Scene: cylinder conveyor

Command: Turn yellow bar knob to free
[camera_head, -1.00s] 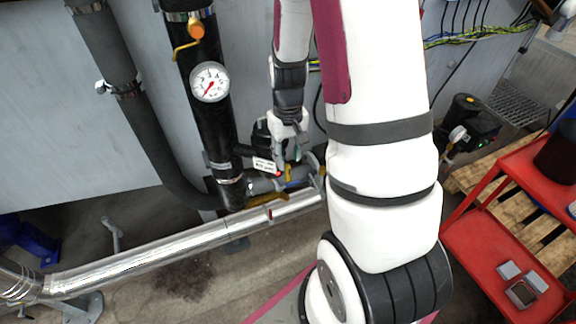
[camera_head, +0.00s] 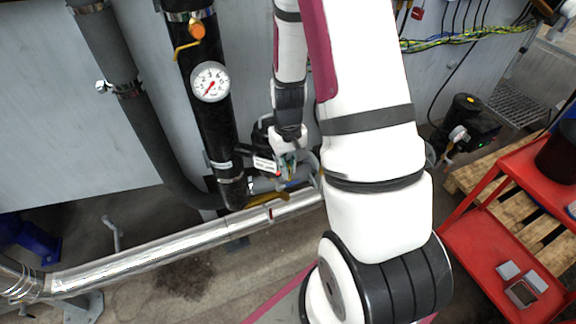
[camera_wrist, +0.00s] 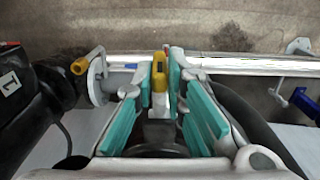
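The yellow bar knob (camera_wrist: 160,74) shows in the wrist view between the fingertips of my gripper (camera_wrist: 162,68). The teal-padded fingers are drawn close together, one on each side of it, and appear to touch it. The knob's lower end is hidden by the gripper. In the head view my gripper (camera_head: 288,165) points down at the pipe fittings just above the shiny pipe, and the knob between the fingers cannot be made out there.
A shiny pipe (camera_head: 165,246) runs low across the front. A black pipe (camera_head: 208,125) with a pressure gauge (camera_head: 210,81) stands left of my gripper. A second yellow part (camera_wrist: 79,66) sits left of the fingers in the wrist view. A red cart (camera_head: 490,250) stands at right.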

